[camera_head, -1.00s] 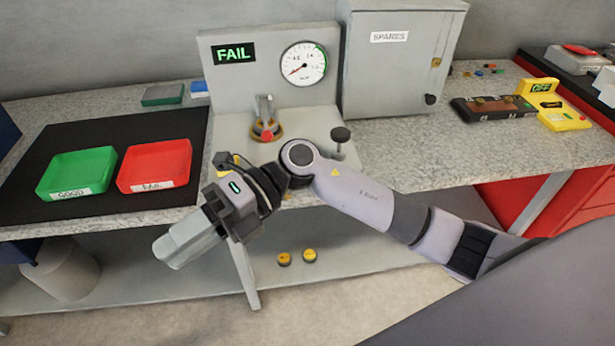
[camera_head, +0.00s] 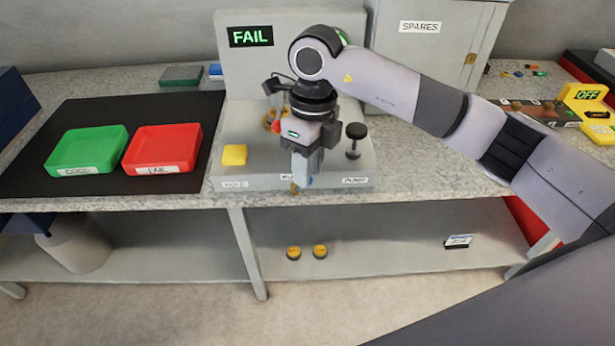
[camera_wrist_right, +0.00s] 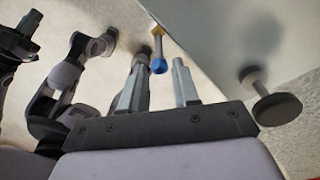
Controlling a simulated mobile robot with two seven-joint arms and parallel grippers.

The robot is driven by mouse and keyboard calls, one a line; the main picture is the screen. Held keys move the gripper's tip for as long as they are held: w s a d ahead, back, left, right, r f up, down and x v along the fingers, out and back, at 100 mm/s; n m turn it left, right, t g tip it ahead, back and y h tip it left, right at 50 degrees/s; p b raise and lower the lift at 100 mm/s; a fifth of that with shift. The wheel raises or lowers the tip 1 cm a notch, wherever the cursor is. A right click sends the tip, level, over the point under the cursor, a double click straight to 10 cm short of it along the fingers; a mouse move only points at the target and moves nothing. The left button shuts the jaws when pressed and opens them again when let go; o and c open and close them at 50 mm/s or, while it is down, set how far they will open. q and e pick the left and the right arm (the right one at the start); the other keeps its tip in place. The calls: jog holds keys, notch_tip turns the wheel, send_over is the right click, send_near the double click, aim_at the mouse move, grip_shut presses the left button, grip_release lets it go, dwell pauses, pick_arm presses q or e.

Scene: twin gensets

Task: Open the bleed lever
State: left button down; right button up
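The right gripper points down at the front of the stand. In the wrist view its two fingers (camera_wrist_right: 160,75) are apart, with the blue tip showing between them near the fingertips. I cannot tell whether they touch it.
The test stand (camera_head: 225,125) has a lit FAIL display (camera_head: 250,37), a yellow block (camera_head: 234,155) and a black-knobbed pump post (camera_head: 355,131) close right of the gripper. Green (camera_head: 88,128) and red trays (camera_head: 162,126) lie left. The SPARES cabinet (camera_head: 430,55) stands behind.

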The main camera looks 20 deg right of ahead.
jog(key=shift+s+a+f, duration=0.1)
jog(key=shift+a+f, duration=0.1)
jog(key=shift+f, duration=1.5)
grip_shut()
jog(key=shift+a+r+h, duration=0.2)
jog(key=shift+a+h, duration=0.05)
jog(key=shift+h, duration=0.35)
jog(key=shift+a+g+h, duration=0.25)
jog(key=shift+g+h, duration=0.15)
jog(key=shift+h, duration=0.3)
grip_release()
jog(key=shift+r, duration=0.15)
